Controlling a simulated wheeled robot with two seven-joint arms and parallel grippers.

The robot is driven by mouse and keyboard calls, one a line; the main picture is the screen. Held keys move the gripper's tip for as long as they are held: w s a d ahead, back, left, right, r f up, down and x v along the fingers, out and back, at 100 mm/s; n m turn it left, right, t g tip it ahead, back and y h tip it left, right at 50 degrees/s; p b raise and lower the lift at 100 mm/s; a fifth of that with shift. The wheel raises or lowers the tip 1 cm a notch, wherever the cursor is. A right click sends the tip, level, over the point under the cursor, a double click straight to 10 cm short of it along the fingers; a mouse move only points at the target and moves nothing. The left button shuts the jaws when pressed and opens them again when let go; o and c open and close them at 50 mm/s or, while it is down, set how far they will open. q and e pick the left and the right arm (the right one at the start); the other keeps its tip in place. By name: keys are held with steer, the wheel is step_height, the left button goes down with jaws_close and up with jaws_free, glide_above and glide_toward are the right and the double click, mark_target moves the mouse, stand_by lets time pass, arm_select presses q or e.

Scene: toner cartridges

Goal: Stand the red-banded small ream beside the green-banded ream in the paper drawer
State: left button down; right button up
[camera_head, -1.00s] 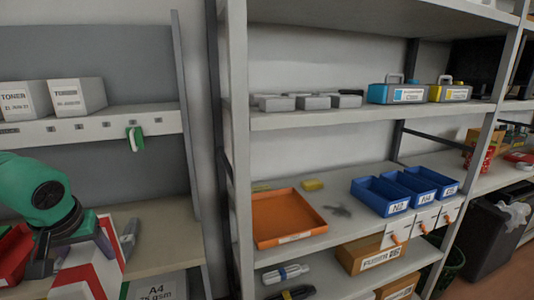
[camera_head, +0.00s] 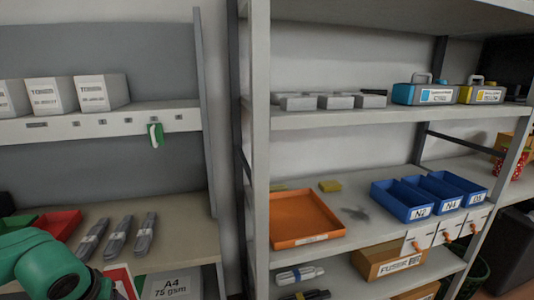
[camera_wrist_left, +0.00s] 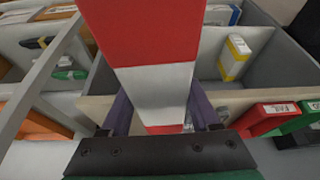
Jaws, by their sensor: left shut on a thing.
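My left gripper (camera_wrist_left: 160,118) is shut on the red-banded small ream (camera_wrist_left: 155,80), which is red with a white middle. Its fingers grip the two sides, and the ream fills the middle of the left wrist view. In the head view, a red and white part of the ream (camera_head: 118,278) shows at the bottom left, beside my green arm. Behind it in the wrist view is a grey-walled open compartment, which may be the paper drawer (camera_wrist_left: 280,72). A yellow-banded ream (camera_wrist_left: 235,57) stands inside. I cannot make out a green-banded ream. My right gripper is out of view.
Red (camera_wrist_left: 265,118) and green (camera_wrist_left: 300,118) labelled bins are at the wrist view's right.

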arm_select(q)
steer(key=shift+s+d+f, duration=0.2)
steer(key=shift+d+f, duration=0.1)
steer(key=shift+f, duration=0.25)
steer(key=shift+s+d+f, duration=0.15)
steer(key=shift+d+f, duration=0.1)
steer(key=shift+f, duration=0.25)
steer(key=s+d+f+m, duration=0.1)
steer(key=d+f, duration=0.3)
steer(key=d, duration=0.5)
steer(key=d+f+m+h, duration=0.1)
steer(key=d+f+m, duration=0.2)
steer(key=d, duration=0.6)
steer(key=shift+s+d+f+m+t+h, duration=0.2)
steer(key=shift+s+f+m+t+h, duration=0.15)
steer(key=shift+f, duration=0.1)
